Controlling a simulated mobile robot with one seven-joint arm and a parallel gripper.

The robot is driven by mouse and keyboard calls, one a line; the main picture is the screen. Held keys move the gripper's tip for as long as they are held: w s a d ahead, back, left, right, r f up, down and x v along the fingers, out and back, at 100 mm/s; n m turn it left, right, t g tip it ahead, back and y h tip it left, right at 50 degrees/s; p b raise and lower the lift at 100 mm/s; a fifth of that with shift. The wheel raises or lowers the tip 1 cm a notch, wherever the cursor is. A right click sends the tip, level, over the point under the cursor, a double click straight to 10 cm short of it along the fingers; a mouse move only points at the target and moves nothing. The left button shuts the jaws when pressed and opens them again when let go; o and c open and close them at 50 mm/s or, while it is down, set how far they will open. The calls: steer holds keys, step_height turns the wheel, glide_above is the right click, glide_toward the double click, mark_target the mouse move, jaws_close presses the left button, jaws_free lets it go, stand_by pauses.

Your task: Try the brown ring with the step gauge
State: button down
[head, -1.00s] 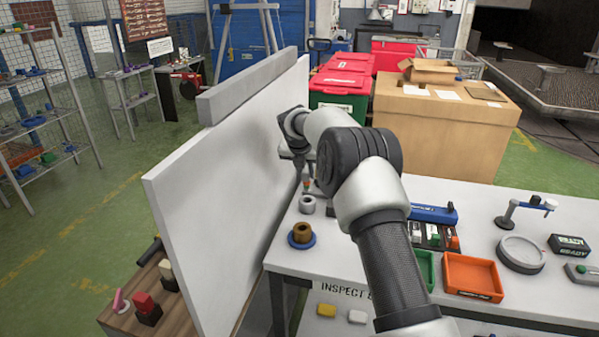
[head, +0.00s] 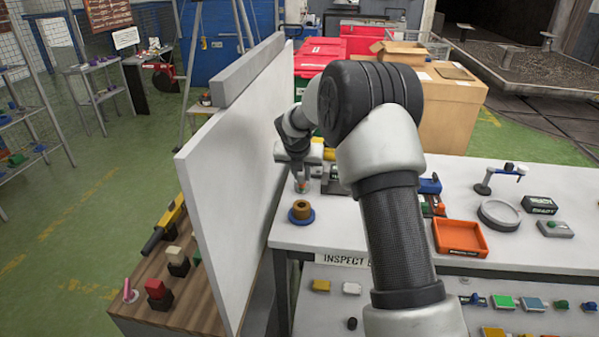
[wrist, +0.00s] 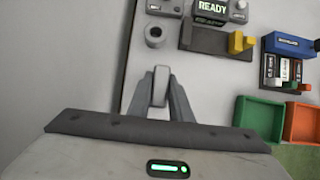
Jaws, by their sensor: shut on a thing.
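The brown ring (head: 301,209) sits on a round blue base at the near left corner of the bench; it does not show in the wrist view. My gripper (head: 299,177) hangs just behind it in the head view, beside the white panel. In the wrist view my gripper (wrist: 160,92) is shut on a pale grey piece, held between the two fingertips. I take this piece to be the step gauge, but its steps cannot be made out. A grey ring (wrist: 154,36) stands on the bench ahead of the fingers.
The tall white panel (head: 232,180) stands close left of my gripper. The orange tray (head: 459,237), a round grey dish (head: 500,215) and a READY box (wrist: 212,10) are on the bench.

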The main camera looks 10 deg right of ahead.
mark_target(302, 183)
steer(key=shift+r, duration=0.1)
steer(key=shift+p, duration=0.3)
steer(key=shift+f+b, duration=0.85)
steer(key=shift+f, duration=1.1)
steer(key=shift+f, duration=2.55)
stand_by(3.1)
